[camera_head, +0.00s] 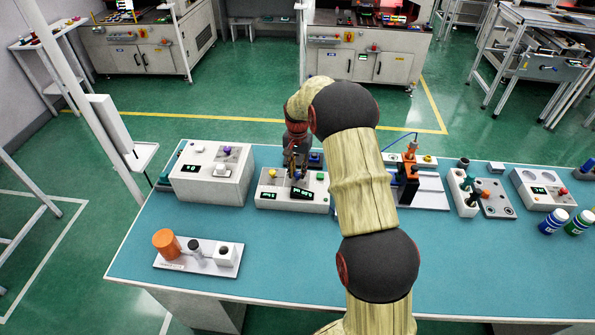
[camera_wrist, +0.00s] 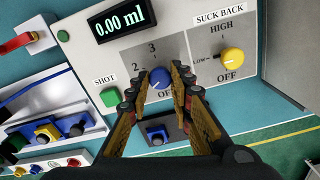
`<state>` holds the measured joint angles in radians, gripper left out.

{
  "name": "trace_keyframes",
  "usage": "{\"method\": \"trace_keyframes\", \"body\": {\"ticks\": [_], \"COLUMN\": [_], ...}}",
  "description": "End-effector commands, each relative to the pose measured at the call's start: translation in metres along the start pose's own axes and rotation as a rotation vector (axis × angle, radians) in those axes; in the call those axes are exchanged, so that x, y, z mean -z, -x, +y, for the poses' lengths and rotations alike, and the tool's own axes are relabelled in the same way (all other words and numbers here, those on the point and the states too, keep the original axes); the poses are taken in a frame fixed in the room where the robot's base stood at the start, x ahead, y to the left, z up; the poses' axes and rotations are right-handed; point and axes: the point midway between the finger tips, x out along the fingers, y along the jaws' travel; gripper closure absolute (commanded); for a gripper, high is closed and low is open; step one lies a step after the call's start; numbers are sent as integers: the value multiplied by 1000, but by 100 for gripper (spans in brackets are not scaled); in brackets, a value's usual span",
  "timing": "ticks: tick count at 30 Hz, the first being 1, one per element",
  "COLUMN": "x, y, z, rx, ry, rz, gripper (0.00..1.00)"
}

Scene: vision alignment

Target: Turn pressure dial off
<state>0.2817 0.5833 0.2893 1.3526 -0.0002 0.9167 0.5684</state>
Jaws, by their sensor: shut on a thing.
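A blue dial (camera_wrist: 159,78) sits on a grey scale panel with the marks 2, 3 and a partly covered OFF below it. My gripper (camera_wrist: 161,75) is shut on this dial, one finger on each side. The fingers hide part of the scale, and I cannot tell which mark the dial points to. The dial belongs to a white control box (camera_head: 265,199) on the table in the head view. There my gripper (camera_head: 296,172) comes down on the box from behind, and the dial is hidden.
On the same panel are a yellow SUCK BACK knob (camera_wrist: 232,61), a green SHOT button (camera_wrist: 109,97) and a display (camera_wrist: 118,21) reading 0.00 ml. A larger box (camera_head: 213,182) stands left of the control box.

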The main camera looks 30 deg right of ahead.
Motion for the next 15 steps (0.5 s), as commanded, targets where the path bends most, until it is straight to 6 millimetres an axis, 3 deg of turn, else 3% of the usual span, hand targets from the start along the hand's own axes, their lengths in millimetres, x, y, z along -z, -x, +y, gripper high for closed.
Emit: {"method": "trace_keyframes", "body": {"ticks": [5,15], "x": [0,0], "y": [0,1], "z": [0,0], "rx": [1,1], "ry": [0,32], "rz": [0,0], "gripper": [100,100]}}
